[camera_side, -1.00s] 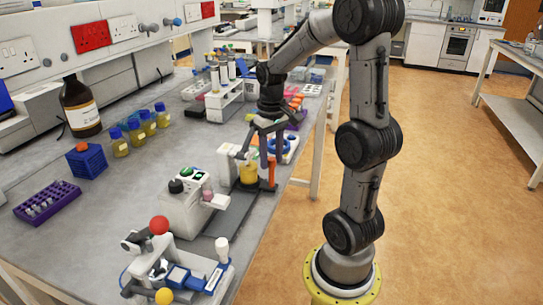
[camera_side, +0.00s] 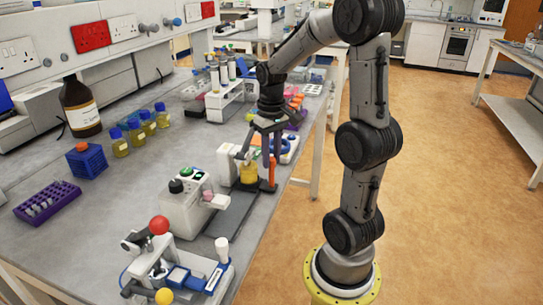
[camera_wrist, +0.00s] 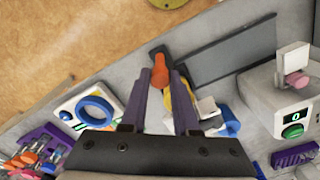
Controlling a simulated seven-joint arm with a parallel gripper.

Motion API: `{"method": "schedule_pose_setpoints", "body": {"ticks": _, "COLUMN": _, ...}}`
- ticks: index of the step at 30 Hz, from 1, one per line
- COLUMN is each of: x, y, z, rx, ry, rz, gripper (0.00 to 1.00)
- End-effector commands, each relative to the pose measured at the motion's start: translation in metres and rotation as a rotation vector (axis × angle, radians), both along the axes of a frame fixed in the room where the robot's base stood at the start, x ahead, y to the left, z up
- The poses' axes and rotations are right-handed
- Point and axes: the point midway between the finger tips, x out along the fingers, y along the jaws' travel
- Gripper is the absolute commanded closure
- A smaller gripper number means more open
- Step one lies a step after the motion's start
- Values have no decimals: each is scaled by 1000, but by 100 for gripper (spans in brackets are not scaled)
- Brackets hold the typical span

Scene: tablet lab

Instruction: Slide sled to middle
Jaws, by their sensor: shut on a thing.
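The sled shows in the side view as a block with a yellow part (camera_side: 249,173) and an upright orange post (camera_side: 271,172). It sits at the far end of a dark grey rail (camera_side: 236,212) beside a white machine (camera_side: 186,208). My gripper (camera_side: 262,156) reaches down over the sled. In the wrist view the two fingers of my gripper (camera_wrist: 166,72) converge at the orange post (camera_wrist: 183,74), and they are shut on it. The rail (camera_wrist: 228,52) runs away to the upper right. The fingers partly hide the sled body.
A blue ring on a white base (camera_side: 285,146) stands close behind my gripper. A press with a red ball knob (camera_side: 159,225) stands at the near end of the rail. Yellow bottles (camera_side: 134,133) stand at the left. The rail's length looks clear.

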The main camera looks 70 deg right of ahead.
Motion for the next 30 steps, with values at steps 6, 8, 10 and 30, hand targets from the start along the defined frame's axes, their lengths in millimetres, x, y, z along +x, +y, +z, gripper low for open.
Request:
{"method": "schedule_pose_setpoints", "body": {"ticks": 6, "x": 0, "y": 0, "z": 1, "rx": -1, "ry": -2, "rz": 0, "gripper": 100}}
{"method": "schedule_pose_setpoints", "body": {"ticks": 8, "x": 0, "y": 0, "z": 1, "rx": -1, "ry": -2, "rz": 0, "gripper": 100}}
{"method": "schedule_pose_setpoints", "body": {"ticks": 10, "x": 0, "y": 0, "z": 1, "rx": -2, "ry": -2, "rz": 0, "gripper": 100}}
{"method": "schedule_pose_setpoints", "body": {"ticks": 30, "x": 2, "y": 71, "z": 2, "rx": -2, "ry": -6, "rz": 7, "gripper": 100}}
